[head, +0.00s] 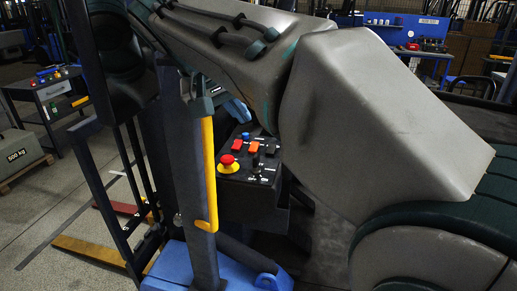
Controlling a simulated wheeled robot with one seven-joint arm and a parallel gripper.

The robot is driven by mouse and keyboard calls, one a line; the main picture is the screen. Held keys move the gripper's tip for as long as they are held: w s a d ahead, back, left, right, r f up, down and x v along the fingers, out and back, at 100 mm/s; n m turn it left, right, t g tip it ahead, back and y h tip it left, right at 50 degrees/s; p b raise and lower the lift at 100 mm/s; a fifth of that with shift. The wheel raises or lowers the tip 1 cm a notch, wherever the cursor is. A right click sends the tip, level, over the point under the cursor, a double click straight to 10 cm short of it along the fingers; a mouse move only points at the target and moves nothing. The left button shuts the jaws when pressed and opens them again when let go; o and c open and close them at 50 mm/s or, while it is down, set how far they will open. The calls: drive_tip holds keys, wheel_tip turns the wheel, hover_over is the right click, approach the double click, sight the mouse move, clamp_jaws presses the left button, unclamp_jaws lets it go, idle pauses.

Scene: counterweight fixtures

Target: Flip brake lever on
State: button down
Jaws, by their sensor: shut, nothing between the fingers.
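A black control panel (250,166) on the blue wheeled machine sits near the middle of the head view. It carries a red mushroom button on a yellow collar (228,162), orange-red rockers (253,147), a blue button (246,135) and a small dark lever or switch (256,161). The lever may be the brake lever; its setting and the small white labels cannot be read. A dark upright post (179,160) with a yellow grip bar (209,165) stands left of the panel. My gripper cannot be made out.
A dark mast frame (93,170) with yellow forks (88,250) stands left. A 500 kg weight (18,155) lies on a pallet. A dark cart (50,97) and blue workbench (420,52) stand behind.

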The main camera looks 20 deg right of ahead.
drive_tip(key=p+x, duration=0.2)
drive_tip(key=x, duration=1.7)
drive_tip(key=shift+s+d, duration=0.1)
drive_tip(key=shift+s, duration=0.05)
